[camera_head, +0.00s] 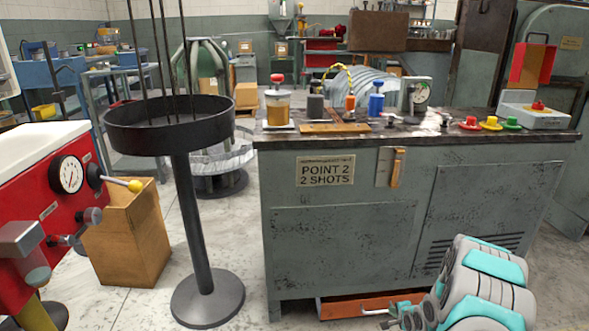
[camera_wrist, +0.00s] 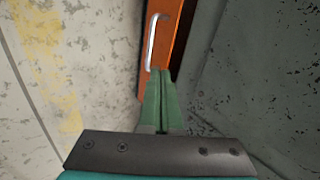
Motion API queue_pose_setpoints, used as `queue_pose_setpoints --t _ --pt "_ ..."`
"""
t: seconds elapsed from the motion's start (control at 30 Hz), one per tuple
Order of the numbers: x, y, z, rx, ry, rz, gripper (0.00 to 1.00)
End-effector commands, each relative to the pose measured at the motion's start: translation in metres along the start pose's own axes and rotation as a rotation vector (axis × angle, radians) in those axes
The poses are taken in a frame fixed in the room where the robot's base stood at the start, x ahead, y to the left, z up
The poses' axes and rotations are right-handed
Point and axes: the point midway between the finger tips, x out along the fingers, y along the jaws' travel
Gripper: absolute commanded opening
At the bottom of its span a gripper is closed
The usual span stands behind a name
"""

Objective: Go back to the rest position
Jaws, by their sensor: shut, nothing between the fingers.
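My gripper (camera_wrist: 162,75) shows in the wrist view with its two green fingers together and nothing between them. Its fingertips are close to an orange drawer (camera_wrist: 171,48) with a metal handle (camera_wrist: 151,42); I cannot tell whether they touch it. In the head view my white and turquoise arm is at the bottom right, in front of the grey cabinet (camera_head: 330,235). The orange drawer (camera_head: 352,307) shows there at the cabinet's foot, partly hidden by my arm. My fingers are not clearly visible in the head view.
The cabinet top holds a jar (camera_head: 278,106), a dial gauge (camera_head: 415,95), and red, yellow and green buttons (camera_head: 491,123). A black round stand (camera_head: 200,220), a cardboard box (camera_head: 126,238) and a red machine (camera_head: 62,215) stand left. Bare floor (camera_head: 160,305) lies between them.

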Motion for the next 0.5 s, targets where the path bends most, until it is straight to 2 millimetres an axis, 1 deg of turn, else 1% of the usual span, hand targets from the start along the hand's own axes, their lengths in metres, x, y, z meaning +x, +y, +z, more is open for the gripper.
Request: queue_pose_setpoints --t 0.03,0.17,0.23,0.37,0.5 --pt "-0.010 -0.012 0.002 -0.044 0.005 0.019 0.00" --pt "-0.039 -0.034 0.009 -0.168 0.014 0.090 0.00" --pt "-0.057 -0.044 0.013 -0.233 0.016 0.130 0.00" --pt "-0.092 -0.057 0.025 -0.349 0.009 0.209 0.00" --pt "-0.133 -0.068 0.040 -0.467 -0.008 0.287 0.00"
